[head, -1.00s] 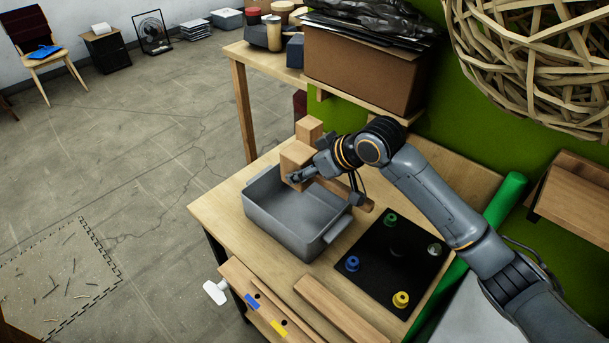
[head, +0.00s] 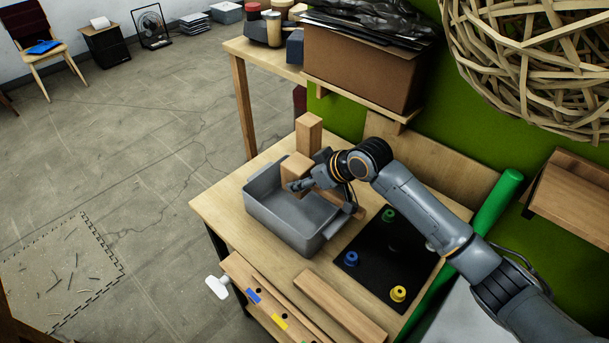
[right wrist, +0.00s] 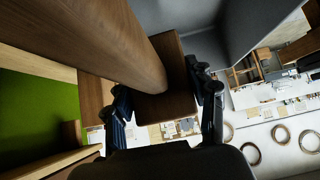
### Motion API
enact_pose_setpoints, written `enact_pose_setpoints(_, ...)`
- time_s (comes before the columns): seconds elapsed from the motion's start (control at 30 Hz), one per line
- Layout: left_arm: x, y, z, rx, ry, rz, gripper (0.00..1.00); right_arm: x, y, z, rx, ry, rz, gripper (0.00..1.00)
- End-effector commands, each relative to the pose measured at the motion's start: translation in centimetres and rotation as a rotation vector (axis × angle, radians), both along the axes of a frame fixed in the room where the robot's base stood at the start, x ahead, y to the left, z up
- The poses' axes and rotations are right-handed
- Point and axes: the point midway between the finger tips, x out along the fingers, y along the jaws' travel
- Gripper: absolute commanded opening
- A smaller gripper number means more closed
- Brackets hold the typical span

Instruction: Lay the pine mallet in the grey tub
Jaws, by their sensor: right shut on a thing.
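The pine mallet has a blocky light wooden head (head: 296,168), held over the back part of the grey tub (head: 277,222). Its handle (head: 347,205) slants down right, partly hidden by my gripper. My right gripper (head: 302,182) is shut on the mallet head. In the right wrist view the head (right wrist: 168,105) sits between my two fingers (right wrist: 164,96), with the thick handle (right wrist: 95,40) running to the upper left. The tub's grey wall (right wrist: 250,25) shows beside it. I cannot tell whether the mallet touches the tub. My left gripper is out of view.
An upright wooden block (head: 309,132) stands behind the tub, close to the mallet head. A black board (head: 385,262) with coloured knobs lies right of the tub. A green roll (head: 492,210) edges the bench (head: 222,205). A cardboard box (head: 355,68) sits on the shelf behind.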

Motion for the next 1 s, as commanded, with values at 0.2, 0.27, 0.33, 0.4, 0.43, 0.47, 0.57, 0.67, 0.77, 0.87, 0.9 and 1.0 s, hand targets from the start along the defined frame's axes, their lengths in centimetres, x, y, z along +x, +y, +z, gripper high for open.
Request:
enact_pose_setpoints(0.2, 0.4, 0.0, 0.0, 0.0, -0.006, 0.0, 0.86, 0.0, 0.0, -0.4, 0.002, -0.002, 0.0, 0.14)
enact_pose_setpoints(0.27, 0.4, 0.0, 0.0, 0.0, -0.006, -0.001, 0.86, 0.0, 0.0, -0.5, 0.0, 0.0, 0.0, 0.58)
enact_pose_setpoints(0.33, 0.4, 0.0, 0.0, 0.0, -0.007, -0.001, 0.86, 0.0, 0.0, -0.5, 0.0, 0.0, 0.0, 0.72)
enact_pose_setpoints(0.4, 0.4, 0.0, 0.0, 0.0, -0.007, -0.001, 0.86, 0.0, 0.0, -0.5, 0.0, 0.0, 0.0, 0.79)
enact_pose_setpoints(0.43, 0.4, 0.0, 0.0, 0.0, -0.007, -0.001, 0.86, 0.0, 0.0, -0.5, 0.0, 0.0, 0.0, 0.79)
enact_pose_setpoints(0.47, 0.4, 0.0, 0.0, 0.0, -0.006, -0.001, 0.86, 0.0, 0.0, -0.5, 0.0, 0.0, 0.0, 0.79)
enact_pose_setpoints(0.57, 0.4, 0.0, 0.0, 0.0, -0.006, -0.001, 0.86, 0.0, 0.0, -0.5, 0.0, -0.001, -0.001, 0.79)
enact_pose_setpoints(0.67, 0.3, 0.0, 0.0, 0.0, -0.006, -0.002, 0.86, 0.0, 0.0, -0.4, 0.0, -0.001, -0.001, 0.79)
enact_pose_setpoints(0.77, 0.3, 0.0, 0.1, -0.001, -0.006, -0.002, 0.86, 0.1, 0.0, 0.1, 0.001, -0.002, 0.0, 0.79)
enact_pose_setpoints(0.87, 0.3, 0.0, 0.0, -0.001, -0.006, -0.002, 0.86, -0.1, -0.3, 1.1, -0.001, -0.004, -0.001, 0.79)
enact_pose_setpoints(0.9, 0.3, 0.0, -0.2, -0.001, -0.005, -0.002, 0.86, -0.5, -0.7, 1.5, -0.002, -0.003, -0.001, 0.79)
enact_pose_setpoints(1.0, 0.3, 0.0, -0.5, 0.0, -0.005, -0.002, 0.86, -1.5, -1.8, 2.9, -0.002, -0.005, -0.001, 0.79)
